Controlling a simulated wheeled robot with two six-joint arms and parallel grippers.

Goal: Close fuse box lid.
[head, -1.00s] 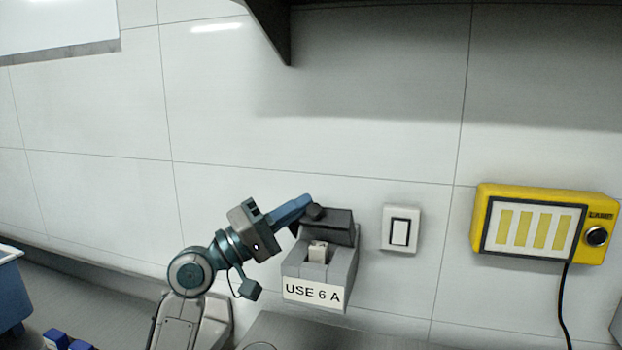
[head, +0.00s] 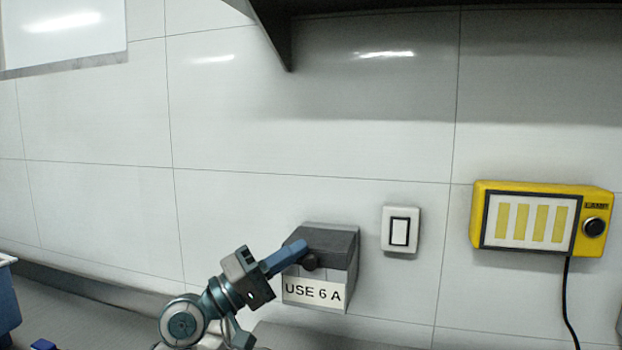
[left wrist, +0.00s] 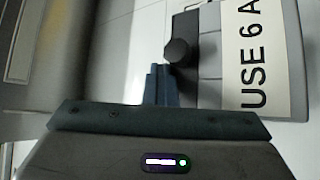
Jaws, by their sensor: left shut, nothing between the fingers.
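The grey fuse box (head: 350,285) is on the tiled wall, with a white label reading "USE 6 A" on its front. Its dark grey lid (head: 328,240) is down over the top, and the fuse inside is hidden. A dark round knob (head: 309,261) sticks out at the lid's front edge. My left gripper (head: 297,249) is shut and empty, its blue fingertips at the lid beside the knob. In the left wrist view the fingertips (left wrist: 157,76) are close to the knob (left wrist: 178,51); I cannot tell whether they touch. My right gripper is not in view.
A white wall switch (head: 400,231) is right of the box. A yellow panel (head: 535,218) with a black dial and hanging cable is farther right. A dark shelf (head: 400,5) juts out above. A blue bin (head: 8,300) stands at the lower left.

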